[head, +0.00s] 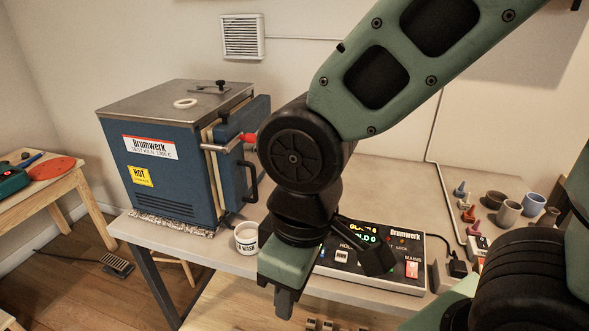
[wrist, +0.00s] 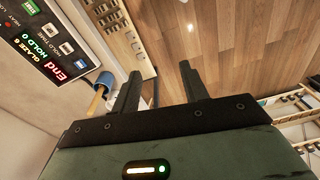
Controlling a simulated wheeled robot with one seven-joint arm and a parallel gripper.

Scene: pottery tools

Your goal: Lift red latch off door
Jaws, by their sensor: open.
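The red latch (head: 249,138) is a red grip on a metal bar, set across the upper edge of the blue kiln door (head: 233,176) in the head view. The door stands against the right side of the blue kiln (head: 160,160), with a pale seam between them. My gripper (head: 284,303) points down in front of the table edge, to the right of and well below the latch, apart from it. In the wrist view my gripper (wrist: 159,72) has its two fingers spread with nothing between them. The latch is not in the wrist view.
A white mug (head: 246,238) stands near the table's front edge below the door. A control box (head: 395,250) sits right of it, partly behind my gripper; it also shows in the wrist view (wrist: 60,45). Small pots (head: 508,213) stand far right. Grey tabletop (head: 390,180) behind is clear.

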